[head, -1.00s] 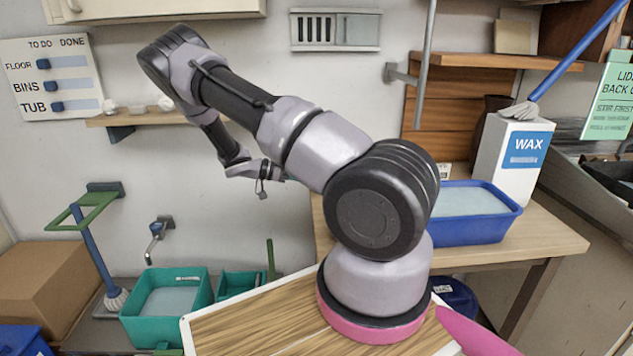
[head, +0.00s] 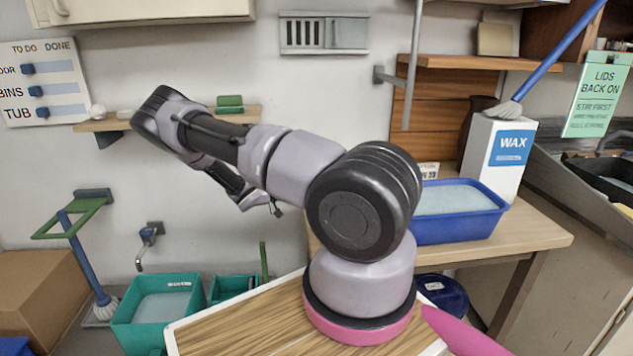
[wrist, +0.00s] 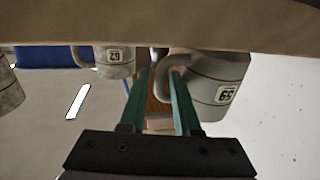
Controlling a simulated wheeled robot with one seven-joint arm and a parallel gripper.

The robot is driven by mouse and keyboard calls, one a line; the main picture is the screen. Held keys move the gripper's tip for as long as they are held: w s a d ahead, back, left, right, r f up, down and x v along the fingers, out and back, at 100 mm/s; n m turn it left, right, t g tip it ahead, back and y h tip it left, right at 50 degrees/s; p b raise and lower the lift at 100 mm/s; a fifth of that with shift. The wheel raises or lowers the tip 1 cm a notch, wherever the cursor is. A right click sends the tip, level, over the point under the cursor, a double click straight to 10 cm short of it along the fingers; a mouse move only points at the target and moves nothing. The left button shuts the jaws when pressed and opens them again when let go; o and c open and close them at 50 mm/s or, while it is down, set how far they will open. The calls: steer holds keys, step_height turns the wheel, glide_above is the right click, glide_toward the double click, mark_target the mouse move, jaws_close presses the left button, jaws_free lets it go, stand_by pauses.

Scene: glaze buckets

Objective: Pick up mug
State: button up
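In the wrist view, a grey mug (wrist: 225,82) with a dark stripe and a numbered label is at upper right. It appears upside down against a beige surface (wrist: 200,28). Its handle is on its left side, by the right finger. My gripper (wrist: 160,72) is open, with two green fingers apart; I cannot tell whether the handle lies between them. A second mug (wrist: 115,60) with a label is left of the fingers, and part of a third (wrist: 10,85) shows at the left edge. In the head view my gripper (head: 275,209) is small, and no mug is visible.
A wall shelf (head: 92,126) is behind my arm with a green item (head: 229,104) on it. A wooden table (head: 535,238) holds a blue tub (head: 460,228) and a wax box (head: 510,150). Green bins (head: 118,318) stand low at left.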

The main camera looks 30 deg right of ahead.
steer(key=x, duration=0.4)
steer(key=shift+d, duration=0.15)
steer(key=shift+c, duration=0.3)
jaws_close()
stand_by(0.9)
